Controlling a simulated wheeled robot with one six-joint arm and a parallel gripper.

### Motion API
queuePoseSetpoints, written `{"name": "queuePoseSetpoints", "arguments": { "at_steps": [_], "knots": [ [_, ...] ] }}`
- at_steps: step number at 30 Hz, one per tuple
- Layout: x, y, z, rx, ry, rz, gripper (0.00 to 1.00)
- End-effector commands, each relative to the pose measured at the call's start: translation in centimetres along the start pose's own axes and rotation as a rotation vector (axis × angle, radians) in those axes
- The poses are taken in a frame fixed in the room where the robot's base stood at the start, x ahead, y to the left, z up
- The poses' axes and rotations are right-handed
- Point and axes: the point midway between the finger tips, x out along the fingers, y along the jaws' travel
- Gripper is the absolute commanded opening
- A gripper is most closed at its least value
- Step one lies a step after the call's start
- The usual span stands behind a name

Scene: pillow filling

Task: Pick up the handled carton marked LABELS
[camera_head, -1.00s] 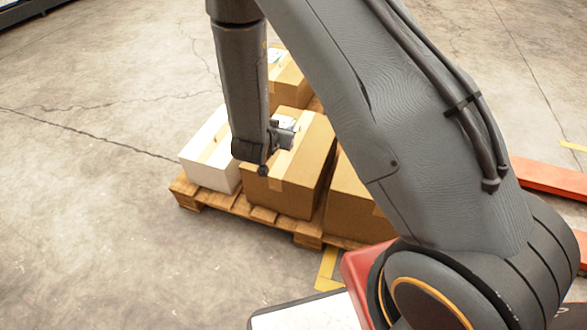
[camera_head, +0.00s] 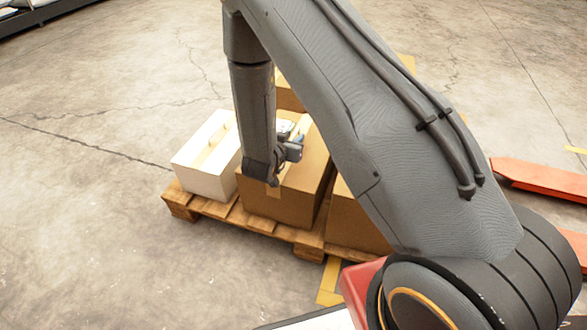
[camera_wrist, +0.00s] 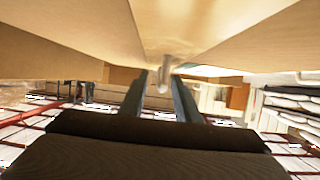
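My gripper (camera_head: 293,148) hangs close over or at the top of a brown carton (camera_head: 285,208) on a wooden pallet. My forearm hides part of that carton's top. In the wrist view my gripper's two dark fingers (camera_wrist: 160,92) stand apart, with a small pale upright piece (camera_wrist: 165,75), perhaps a handle, between or just beyond their tips. I cannot tell whether they touch it. Tan carton-like surfaces (camera_wrist: 60,25) fill the upper wrist view. No LABELS marking is readable, so I cannot tell which carton bears it.
A white carton (camera_head: 206,177) stands left on the pallet (camera_head: 215,208). Another brown carton (camera_head: 352,218) stands right, and one stands behind (camera_head: 288,99), partly hidden. Orange-red bars (camera_head: 545,178) lie at the right. The floor left of the pallet is clear.

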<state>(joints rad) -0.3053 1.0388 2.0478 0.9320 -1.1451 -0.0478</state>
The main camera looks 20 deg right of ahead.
Motion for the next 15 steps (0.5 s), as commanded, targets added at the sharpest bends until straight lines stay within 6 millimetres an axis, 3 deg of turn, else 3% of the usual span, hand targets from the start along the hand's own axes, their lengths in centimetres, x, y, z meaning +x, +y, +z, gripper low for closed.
{"name": "queuePoseSetpoints", "arguments": {
  "at_steps": [8, 13, 15],
  "knots": [
    [0.65, -0.04, -0.05, 0.0, 0.0, -0.001, 0.3],
    [0.65, -0.04, -0.05, 0.0, 0.0, -0.001, 0.03],
    [0.64, -0.03, -0.05, 0.0, 0.0, -0.001, 0.0]
  ]
}}
